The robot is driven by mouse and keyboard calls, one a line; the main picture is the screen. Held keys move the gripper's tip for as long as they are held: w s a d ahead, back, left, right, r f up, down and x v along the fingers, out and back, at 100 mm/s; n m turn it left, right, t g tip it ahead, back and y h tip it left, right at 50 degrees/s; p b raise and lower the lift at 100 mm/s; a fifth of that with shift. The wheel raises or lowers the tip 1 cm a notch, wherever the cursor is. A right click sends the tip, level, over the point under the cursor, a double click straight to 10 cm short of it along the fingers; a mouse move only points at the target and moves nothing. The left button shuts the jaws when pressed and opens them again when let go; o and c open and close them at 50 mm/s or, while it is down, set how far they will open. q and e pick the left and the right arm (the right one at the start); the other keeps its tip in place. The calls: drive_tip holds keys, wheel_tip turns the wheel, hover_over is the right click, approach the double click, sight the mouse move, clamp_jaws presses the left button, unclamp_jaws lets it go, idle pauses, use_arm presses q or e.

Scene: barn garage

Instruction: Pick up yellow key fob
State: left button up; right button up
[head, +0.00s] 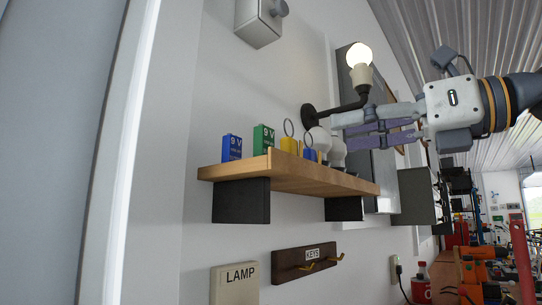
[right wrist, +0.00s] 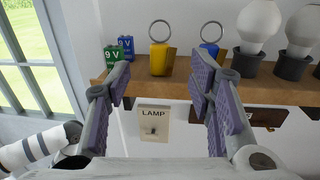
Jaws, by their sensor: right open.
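The yellow key fob (head: 289,145) with its metal ring stands upright on a wooden wall shelf (head: 237,168). In the right wrist view the yellow key fob (right wrist: 159,58) stands ahead, between the green battery and the blue key fob (right wrist: 208,50). My right gripper (head: 340,128) reaches in from the right, above the shelf's right part. In the right wrist view its two purple-padded fingers (right wrist: 160,84) are spread wide and empty, with the yellow fob beyond the gap, apart from them. My left gripper is not in either view.
Blue (head: 232,148) and green (head: 263,138) 9V batteries stand left of the fob; bulbs (right wrist: 259,25) stand right of it. A lit lamp (head: 359,56) on a black arm projects near my gripper. A KEYS hook rack (head: 308,262) and LAMP switch (head: 235,284) are below.

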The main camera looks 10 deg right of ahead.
sight(295, 140)
drive_tip(key=x, duration=0.5)
drive_tip(key=b+x, duration=0.1)
drive_tip(key=x, duration=0.4)
drive_tip(key=shift+w+a+f, duration=0.2)
drive_tip(key=shift+w, duration=0.05)
drive_tip(key=shift+a, duration=0.1)
drive_tip(key=shift+s+r, duration=0.15)
drive_tip(key=shift+r, duration=0.05)
drive_tip(key=shift+c, duration=0.8)
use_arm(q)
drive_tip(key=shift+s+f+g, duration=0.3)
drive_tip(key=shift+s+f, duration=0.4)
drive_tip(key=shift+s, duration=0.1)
use_arm(e)
drive_tip(key=c, duration=1)
